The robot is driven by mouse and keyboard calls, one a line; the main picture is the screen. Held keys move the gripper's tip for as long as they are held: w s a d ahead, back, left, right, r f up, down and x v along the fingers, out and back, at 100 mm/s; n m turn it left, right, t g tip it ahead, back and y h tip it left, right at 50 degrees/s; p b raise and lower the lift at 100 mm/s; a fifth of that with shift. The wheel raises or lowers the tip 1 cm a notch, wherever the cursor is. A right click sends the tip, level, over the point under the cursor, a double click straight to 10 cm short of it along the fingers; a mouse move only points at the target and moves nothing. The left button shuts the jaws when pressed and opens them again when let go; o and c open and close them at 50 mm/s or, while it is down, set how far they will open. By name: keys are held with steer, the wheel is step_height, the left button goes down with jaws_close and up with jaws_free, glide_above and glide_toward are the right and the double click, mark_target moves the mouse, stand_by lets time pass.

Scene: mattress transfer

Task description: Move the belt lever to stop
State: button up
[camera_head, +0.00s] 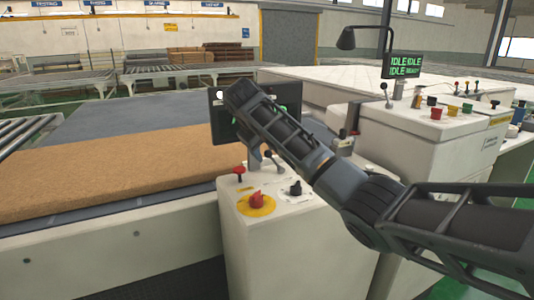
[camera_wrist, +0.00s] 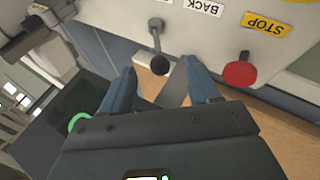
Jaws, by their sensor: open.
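A thin metal lever with a black ball knob (camera_wrist: 159,64) stands on the white control panel in the wrist view. A white label reading BACK (camera_wrist: 202,7) is beside its base. My gripper (camera_wrist: 160,76) is open, its two blue-grey fingers on either side of the knob; I cannot tell whether they touch it. A yellow STOP label (camera_wrist: 266,23) is to the right, near a red knob (camera_wrist: 239,74). In the head view my arm reaches down over the control cabinet (camera_head: 270,250), and the gripper hides much of the lever there.
A yellow-ringed red button (camera_head: 257,201) and a black knob (camera_head: 295,188) are on the cabinet top. A brown mattress slab (camera_head: 110,165) lies on the conveyor at left. A second console (camera_head: 420,135) with buttons and a screen reading IDLE (camera_head: 404,66) stand at right.

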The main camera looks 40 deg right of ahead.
mark_target(269, 151)
step_height(269, 151, up, 4)
steer(key=s+d+m+t+y+b, duration=0.1)
steer(key=m+y+b, duration=0.25)
steer(key=m, duration=0.55)
steer(key=shift+p+x, duration=0.5)
steer(key=shift+x, duration=3.45)
steer(key=shift+a, duration=0.1)
steer(key=shift+c, duration=0.2)
jaws_close()
